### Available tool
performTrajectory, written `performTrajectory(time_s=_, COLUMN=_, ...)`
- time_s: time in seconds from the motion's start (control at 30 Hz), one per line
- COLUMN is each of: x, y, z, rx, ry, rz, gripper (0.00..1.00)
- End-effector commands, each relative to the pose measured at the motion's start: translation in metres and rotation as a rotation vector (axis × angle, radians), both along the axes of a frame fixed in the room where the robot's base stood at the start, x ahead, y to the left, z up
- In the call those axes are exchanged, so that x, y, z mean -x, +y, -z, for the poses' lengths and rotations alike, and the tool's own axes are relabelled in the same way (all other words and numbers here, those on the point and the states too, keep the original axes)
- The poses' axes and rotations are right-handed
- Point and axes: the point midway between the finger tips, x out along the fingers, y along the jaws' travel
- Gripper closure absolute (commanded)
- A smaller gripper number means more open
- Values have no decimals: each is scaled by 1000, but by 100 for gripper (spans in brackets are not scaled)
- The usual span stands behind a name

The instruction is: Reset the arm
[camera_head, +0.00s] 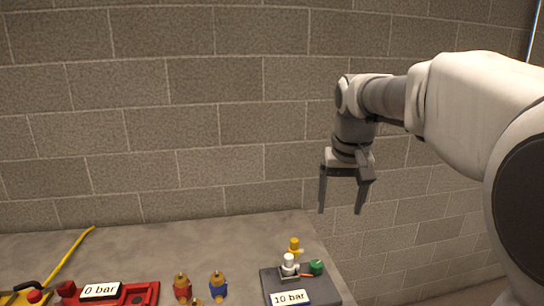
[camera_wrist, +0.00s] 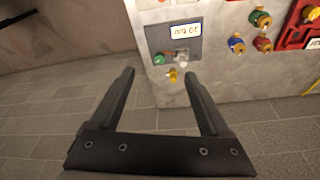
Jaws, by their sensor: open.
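My gripper (camera_head: 341,212) hangs fingers-down from my arm, at the right end of the grey bench. Its two fingers are apart with nothing between them. In the wrist view my gripper (camera_wrist: 158,85) also shows open and empty, with floor between the fingers. It touches nothing that I can see.
The bench top (camera_head: 190,240) holds a grey unit with a "10 bar" label (camera_head: 290,298), a red unit with a "0 bar" label (camera_head: 100,290), red and blue valves (camera_head: 182,287) and a yellow rod (camera_head: 72,257). A block wall (camera_head: 200,120) stands behind. Space around my gripper is clear.

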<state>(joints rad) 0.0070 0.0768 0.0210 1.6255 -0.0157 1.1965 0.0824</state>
Motion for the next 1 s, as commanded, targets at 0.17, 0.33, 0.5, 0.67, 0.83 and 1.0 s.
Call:
performTrajectory(time_s=0.17, x=60, y=-1, z=-6, rx=4, ry=-62, rz=-15, gripper=19)
performTrajectory(time_s=0.33, x=115, y=-2, z=2, rx=8, ry=-118, rz=-29, gripper=19)
performTrajectory(time_s=0.5, x=166, y=-3, z=20, rx=11, ry=-173, rz=-43, gripper=19)
performTrajectory(time_s=0.67, x=205, y=-3, z=43, rx=12, ry=-217, rz=-55, gripper=19)
performTrajectory(time_s=0.83, x=226, y=-3, z=61, rx=14, ry=-243, rz=-61, gripper=19)
performTrajectory(time_s=1.0, x=231, y=-3, z=67, rx=13, ry=-249, rz=-63, gripper=19)
